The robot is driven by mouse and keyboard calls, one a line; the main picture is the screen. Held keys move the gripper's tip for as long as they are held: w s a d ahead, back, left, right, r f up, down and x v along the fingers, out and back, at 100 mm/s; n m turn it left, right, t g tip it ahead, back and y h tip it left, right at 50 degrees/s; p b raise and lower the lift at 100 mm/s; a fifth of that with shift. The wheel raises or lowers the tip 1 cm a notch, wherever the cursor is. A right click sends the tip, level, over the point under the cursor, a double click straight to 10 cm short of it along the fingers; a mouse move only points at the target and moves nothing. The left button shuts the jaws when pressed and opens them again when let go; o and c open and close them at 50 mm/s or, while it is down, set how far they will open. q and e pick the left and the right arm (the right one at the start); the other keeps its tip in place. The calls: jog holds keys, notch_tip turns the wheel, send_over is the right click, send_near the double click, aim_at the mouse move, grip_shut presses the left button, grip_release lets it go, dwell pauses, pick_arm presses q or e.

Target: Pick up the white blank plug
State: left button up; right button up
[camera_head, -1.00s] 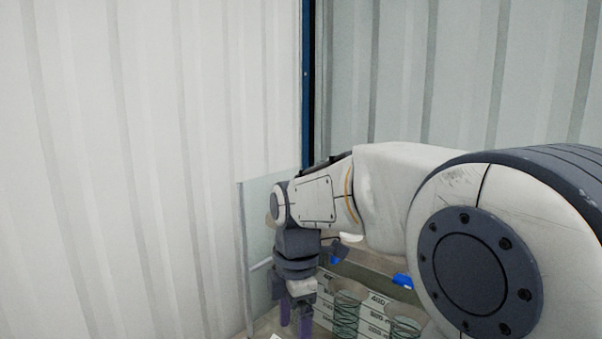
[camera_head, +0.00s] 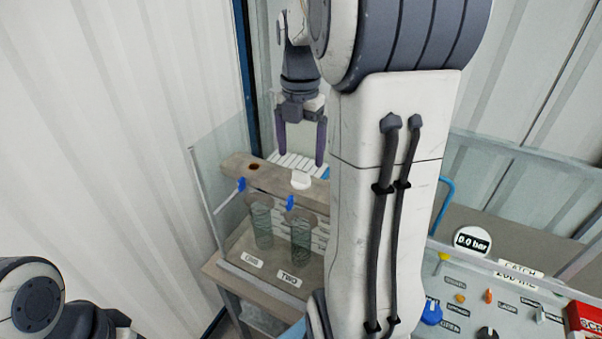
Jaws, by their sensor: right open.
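The white blank plug (camera_head: 301,180) looks like a small white cap on the brown pump block (camera_head: 236,166), right of a dark open hole in that block. My right gripper (camera_head: 300,155) points down with its two purple fingers spread wide. It is open and empty, and in the picture it is just above the plug; the exact height gap is hard to tell. My left arm shows only as a dark and white part at the bottom left, and its gripper is out of view.
Clear panels (camera_head: 207,190) surround the pump. Blue-handled valves (camera_head: 290,203) and two springs labelled ONE and TWO sit at the block's front. A control panel (camera_head: 480,300) with a 0.0 bar gauge (camera_head: 472,241) is at the right. My right arm hides the middle.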

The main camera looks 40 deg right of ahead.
aim_at(301, 170)
jog(key=shift+f, duration=0.4)
notch_tip(301, 170, down, 5)
jog(key=shift+d+r+p, duration=0.1)
jog(key=shift+p, duration=1)
jog(key=shift+f, duration=0.35)
jog(key=c, duration=1.5)
jog(key=shift+o, duration=0.2)
jog(key=shift+r, duration=0.1)
